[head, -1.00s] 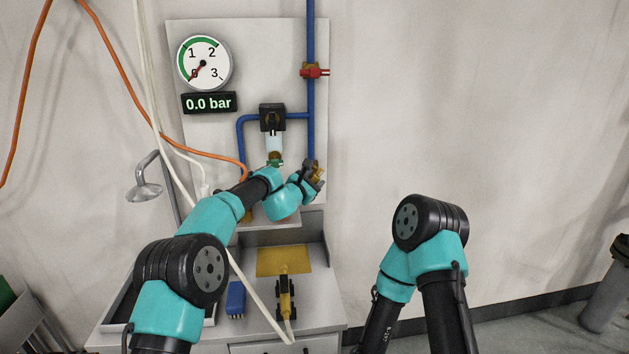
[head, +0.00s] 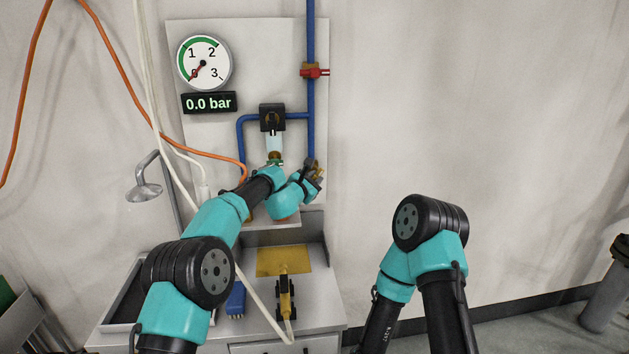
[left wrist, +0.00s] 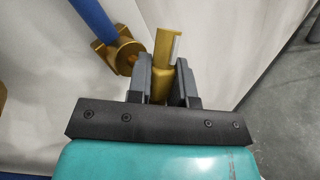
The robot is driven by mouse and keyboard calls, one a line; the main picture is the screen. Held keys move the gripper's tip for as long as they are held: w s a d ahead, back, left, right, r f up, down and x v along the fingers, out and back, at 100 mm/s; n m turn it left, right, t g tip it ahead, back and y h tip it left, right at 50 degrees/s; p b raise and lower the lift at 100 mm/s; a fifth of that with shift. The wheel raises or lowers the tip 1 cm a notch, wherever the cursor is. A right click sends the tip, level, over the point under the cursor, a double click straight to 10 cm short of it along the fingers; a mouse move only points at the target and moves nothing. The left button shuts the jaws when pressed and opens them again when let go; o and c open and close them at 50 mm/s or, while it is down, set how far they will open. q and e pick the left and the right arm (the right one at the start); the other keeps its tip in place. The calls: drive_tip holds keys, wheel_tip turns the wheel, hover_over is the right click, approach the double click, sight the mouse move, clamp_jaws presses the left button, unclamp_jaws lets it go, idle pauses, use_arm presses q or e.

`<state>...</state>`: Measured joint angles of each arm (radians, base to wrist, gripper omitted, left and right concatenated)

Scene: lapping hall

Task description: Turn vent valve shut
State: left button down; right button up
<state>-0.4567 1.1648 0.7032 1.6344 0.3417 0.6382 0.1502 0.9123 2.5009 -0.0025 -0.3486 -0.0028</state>
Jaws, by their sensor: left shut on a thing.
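My left gripper (head: 314,172) is at the lower end of the blue pipe (head: 311,130) on the wall panel. In the left wrist view its two dark fingers (left wrist: 167,80) are shut on a brass valve part (left wrist: 163,52), which sticks up between them. A round brass fitting (left wrist: 127,56) on the blue pipe sits just left of the fingers. In the head view the gripper and wrist hide most of this vent valve. The dial gauge (head: 204,63) points at 0 and the display (head: 209,103) reads 0.0 bar. My right gripper is out of view.
A red-handled valve (head: 314,72) sits higher on the pipe. A black regulator (head: 272,118) with a clear bowl is left of my gripper. Orange (head: 117,78) and white hoses hang at left. Below, the bench holds a blue block (head: 236,299). The wall at right is clear.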

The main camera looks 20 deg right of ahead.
use_arm(q)
drive_tip(key=shift+m+g+y, duration=0.4)
drive_tip(key=shift+m+y, duration=0.1)
drive_tip(key=shift+m, duration=0.2)
drive_tip(key=shift+m+y, duration=0.3)
drive_tip(key=shift+m, duration=0.1)
drive_tip(key=shift+m+g+y, duration=0.3)
drive_tip(key=shift+m+y, duration=0.1)
drive_tip(key=shift+y, duration=0.3)
drive_tip(key=shift+m+g+y, duration=0.4)
drive_tip(key=shift+m+y, duration=1.2)
drive_tip(key=shift+y, duration=0.1)
drive_tip(key=c, duration=1)
unclamp_jaws()
drive_tip(key=shift+c, duration=0.2)
